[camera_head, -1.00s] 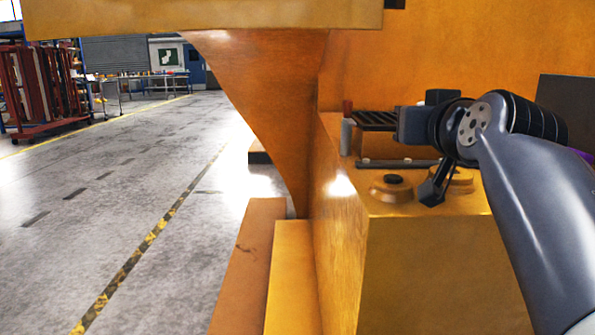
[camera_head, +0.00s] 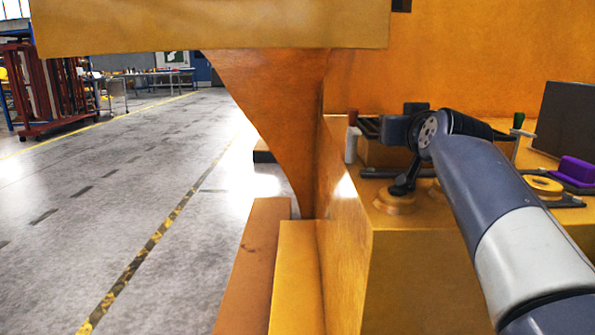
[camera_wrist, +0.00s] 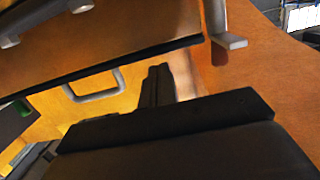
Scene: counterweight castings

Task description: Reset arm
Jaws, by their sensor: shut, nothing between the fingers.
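My gripper (camera_head: 402,190) is at the end of my arm, on the right of the head view. It points down over a round brass-coloured boss (camera_head: 394,203) on top of the yellow casting block (camera_head: 440,262). Its fingers are together with nothing between them. I cannot tell whether the tips touch the boss. In the wrist view the dark gripper body and its fingers (camera_wrist: 157,86) show against yellow and orange surfaces, with a grey handle (camera_wrist: 93,88) beyond.
A white cylinder (camera_head: 351,145), a purple block (camera_head: 577,170), a green-topped post (camera_head: 518,121) and a dark panel (camera_head: 567,118) stand on the casting. An orange overhang (camera_head: 210,27) crosses above. Open floor (camera_head: 120,200) lies to the left.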

